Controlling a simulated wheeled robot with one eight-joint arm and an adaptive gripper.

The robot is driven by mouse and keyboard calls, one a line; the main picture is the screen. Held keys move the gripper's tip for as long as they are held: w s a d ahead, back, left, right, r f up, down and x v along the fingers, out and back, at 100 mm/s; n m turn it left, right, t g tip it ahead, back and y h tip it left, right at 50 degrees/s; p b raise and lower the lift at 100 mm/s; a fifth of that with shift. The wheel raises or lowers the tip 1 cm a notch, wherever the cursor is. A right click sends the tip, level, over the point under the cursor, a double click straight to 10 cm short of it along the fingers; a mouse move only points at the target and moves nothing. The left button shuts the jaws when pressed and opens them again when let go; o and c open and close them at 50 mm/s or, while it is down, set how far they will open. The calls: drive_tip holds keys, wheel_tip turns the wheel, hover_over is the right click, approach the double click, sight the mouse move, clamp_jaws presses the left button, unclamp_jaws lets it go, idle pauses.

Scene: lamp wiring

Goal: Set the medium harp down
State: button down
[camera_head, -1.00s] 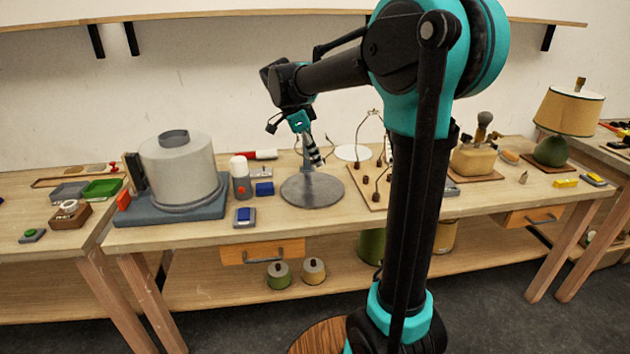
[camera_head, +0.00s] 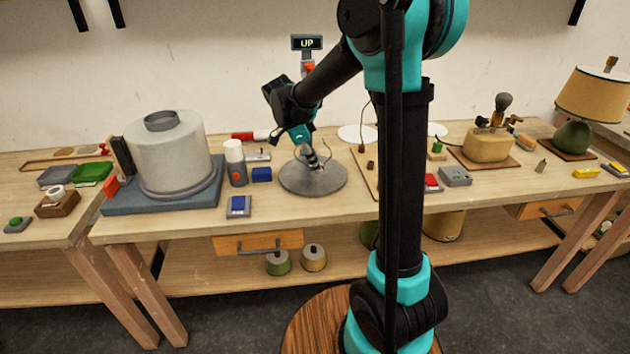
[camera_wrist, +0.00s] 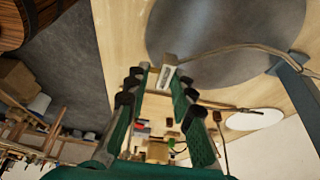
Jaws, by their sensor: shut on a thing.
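My gripper (camera_head: 308,152) points down just over the grey round disc (camera_head: 313,183) on the bench. In the wrist view its fingertips (camera_wrist: 163,74) are closed around a small pale block-like end (camera_wrist: 168,65). A thin tan wire (camera_wrist: 235,49), which looks like the medium harp, curves from there to the right across the disc. In the head view, a thin wire arc (camera_head: 329,150) shows beside the fingers. I cannot tell whether the harp touches the disc. A board (camera_head: 367,177) with upright wire pieces stands right of the disc, partly hidden by my arm.
A sign reading UP (camera_head: 307,42) stands behind. A lamp (camera_head: 580,110) stands at the right. Bare bench lies in front of the disc.

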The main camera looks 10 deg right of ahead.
sight(319, 189)
drive_tip(key=shift+f, duration=3.45)
drive_tip(key=c, duration=1.3)
unclamp_jaws()
drive_tip(key=shift+f, duration=0.15)
drive_tip(key=v, duration=1.2)
drive_tip(key=s+d+f+n+t+y, duration=0.2)
drive_tip(key=s+d+f+n, duration=0.4)
drive_tip(key=s+n, duration=0.3)
drive_tip(key=s+d+f+n+t+y, duration=0.2)
drive_tip(key=s+d+f+n, duration=0.4)
drive_tip(key=s+n, duration=0.3)
drive_tip(key=shift+s+f, duration=0.35)
drive_tip(key=shift+s, duration=1.5)
